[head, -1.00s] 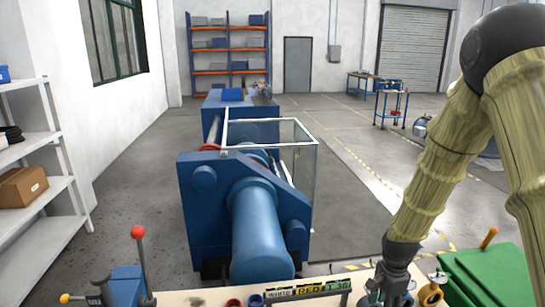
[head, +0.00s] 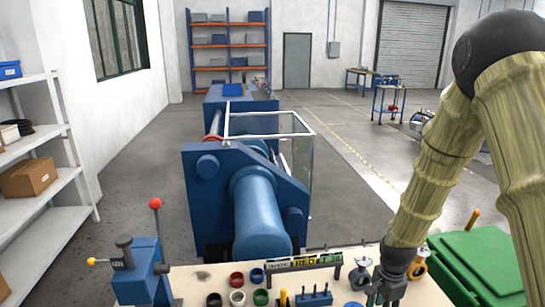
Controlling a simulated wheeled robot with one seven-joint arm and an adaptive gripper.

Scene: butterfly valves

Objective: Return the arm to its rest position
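My arm comes in from the right and reaches down to the bench (head: 215,278). My gripper (head: 380,298) is low over the bench's right part, near the bottom edge of the picture. Its fingers are dark, small and partly cut off, so I cannot tell whether they are open or shut or hold anything. A grey valve body (head: 360,273) stands just left of it. A yellow valve body (head: 418,268) is just right of it, partly behind my arm.
Coloured rings, one of them red (head: 237,280), lie on the bench before a sign rail (head: 304,263). A blue press (head: 140,272) stands left, a green bin (head: 478,262) right. A large blue machine (head: 258,215) is behind. Shelves (head: 40,180) line the left wall.

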